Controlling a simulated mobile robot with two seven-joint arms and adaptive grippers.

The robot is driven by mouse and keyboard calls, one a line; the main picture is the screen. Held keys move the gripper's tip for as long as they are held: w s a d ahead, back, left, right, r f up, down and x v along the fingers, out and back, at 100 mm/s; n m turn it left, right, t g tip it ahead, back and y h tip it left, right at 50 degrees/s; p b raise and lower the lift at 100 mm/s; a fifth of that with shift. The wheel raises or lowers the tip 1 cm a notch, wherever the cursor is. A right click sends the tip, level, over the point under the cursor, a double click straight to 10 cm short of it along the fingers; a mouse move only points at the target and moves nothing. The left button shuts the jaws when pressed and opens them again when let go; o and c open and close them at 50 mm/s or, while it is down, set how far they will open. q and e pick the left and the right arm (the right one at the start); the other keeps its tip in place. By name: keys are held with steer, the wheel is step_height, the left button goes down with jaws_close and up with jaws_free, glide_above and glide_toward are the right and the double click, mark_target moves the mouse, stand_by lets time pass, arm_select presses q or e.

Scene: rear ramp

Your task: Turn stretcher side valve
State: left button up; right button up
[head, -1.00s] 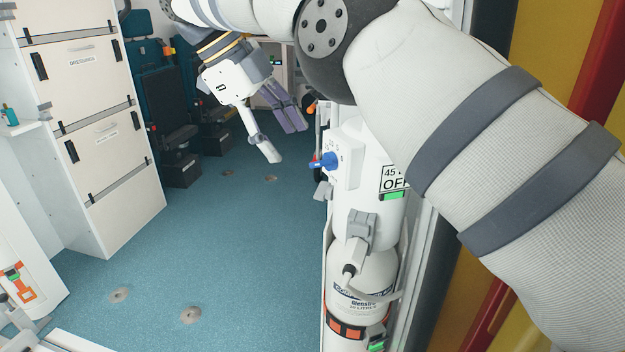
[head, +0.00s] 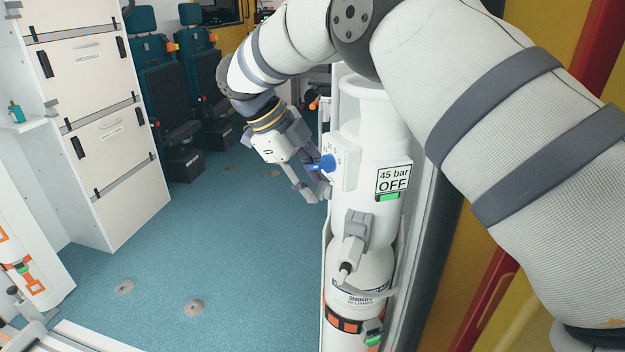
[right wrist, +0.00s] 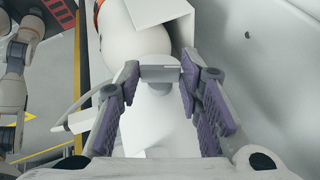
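A white oxygen cylinder unit (head: 362,150) stands upright, with a "45 bar OFF" label and a green indicator on its front. A blue knob (head: 322,164) is on its left side, and a grey valve (head: 358,226) is on its front. My right gripper (head: 316,188) is at the unit's left side, just below the blue knob. In the right wrist view its two purple-padded fingers (right wrist: 159,80) are open, with a grey bar-shaped handle (right wrist: 160,73) between or just beyond the tips. Contact cannot be told. My left gripper is not in view.
White drawer cabinets (head: 95,130) stand at the left and dark seats (head: 165,90) at the back. The blue floor (head: 200,240) between them and the cylinder is clear. A yellow and red panel (head: 470,290) lies at the right.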

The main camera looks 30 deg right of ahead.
steer(key=shift+c, duration=1.2)
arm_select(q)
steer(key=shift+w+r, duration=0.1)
arm_select(e)
steer(key=shift+s+a+r+m+t+h+p, duration=0.15)
steer(key=shift+t+h+p, duration=0.2)
steer(key=shift+h, duration=0.2)
steer(key=shift+a+r+m+t+h+p, duration=0.15)
steer(key=shift+t+h+p, duration=0.1)
steer(key=shift+h+p, duration=0.25)
steer(key=shift+f+t+h+p, duration=0.3)
steer(key=shift+h+p, duration=0.05)
steer(key=shift+h, duration=0.4)
arm_select(q)
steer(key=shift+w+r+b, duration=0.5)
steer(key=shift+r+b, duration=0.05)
steer(key=shift+b, duration=0.1)
arm_select(e)
steer(key=shift+s+a+f+m+t+h, duration=0.15)
steer(key=shift+f+m+t+h, duration=0.3)
steer(key=shift+h, duration=1)
steer(key=shift+a+f+m+t+h, duration=0.1)
steer(key=shift+f+m+t+h, duration=0.35)
steer(key=shift+h, duration=0.95)
steer(key=shift+s+a+f+m+t+h, duration=0.2)
steer(key=shift+m+t+h, duration=0.4)
steer(key=shift+h, duration=0.85)
steer(key=shift+w, duration=0.15)
